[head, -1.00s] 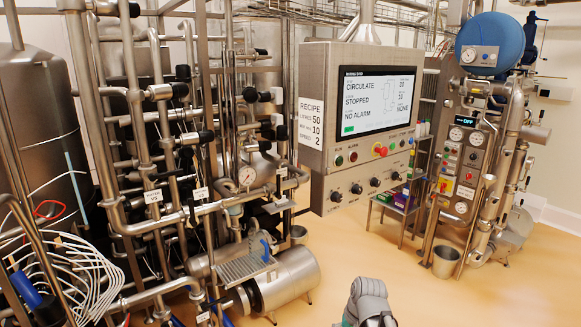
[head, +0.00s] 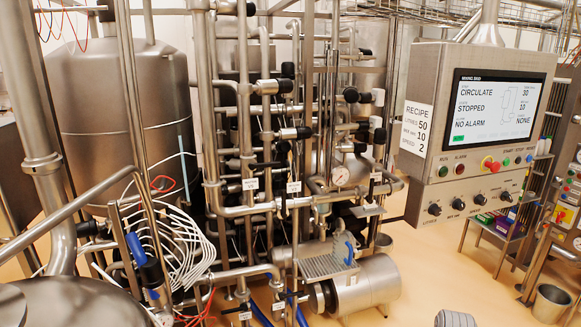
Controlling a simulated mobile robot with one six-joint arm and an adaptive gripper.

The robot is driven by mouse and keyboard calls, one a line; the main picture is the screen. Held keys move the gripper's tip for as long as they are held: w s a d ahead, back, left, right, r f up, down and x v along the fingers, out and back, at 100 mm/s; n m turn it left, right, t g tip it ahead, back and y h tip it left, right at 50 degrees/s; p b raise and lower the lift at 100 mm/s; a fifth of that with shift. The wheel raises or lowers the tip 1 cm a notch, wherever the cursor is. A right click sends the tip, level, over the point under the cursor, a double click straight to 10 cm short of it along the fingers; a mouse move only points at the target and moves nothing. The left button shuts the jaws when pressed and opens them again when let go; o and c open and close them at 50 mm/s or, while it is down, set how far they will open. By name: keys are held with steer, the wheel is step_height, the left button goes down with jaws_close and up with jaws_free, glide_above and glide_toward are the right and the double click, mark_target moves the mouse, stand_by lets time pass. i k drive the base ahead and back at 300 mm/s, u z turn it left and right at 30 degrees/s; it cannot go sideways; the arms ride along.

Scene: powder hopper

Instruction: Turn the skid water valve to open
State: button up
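The pipe skid (head: 245,120) stands in the middle of the head view, a dense frame of steel pipes with several black-ended valves. White tags hang on it, one at mid height on the left (head: 249,184) and another beside it (head: 293,187). Their text is too small to read for sure. A further white tag (head: 245,315) hangs low by blue hoses. I cannot tell which valve is the water valve or how its handle stands. A grey ribbed part of my arm (head: 455,318) shows at the bottom edge; my gripper's fingers are not in view.
A control panel (head: 480,130) reading STOPPED and NO ALARM stands to the right, with a recipe board (head: 417,128). A steel tank (head: 125,120) and loose white hoses (head: 190,245) are at left. A horizontal steel cylinder (head: 365,285) sits low before the skid.

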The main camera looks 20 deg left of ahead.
mark_target(252, 166)
steer(key=u, duration=0.05)
steer(key=i, duration=0.45)
steer(key=u, duration=0.65)
steer(key=i, duration=0.65)
steer(key=u, duration=0.5)
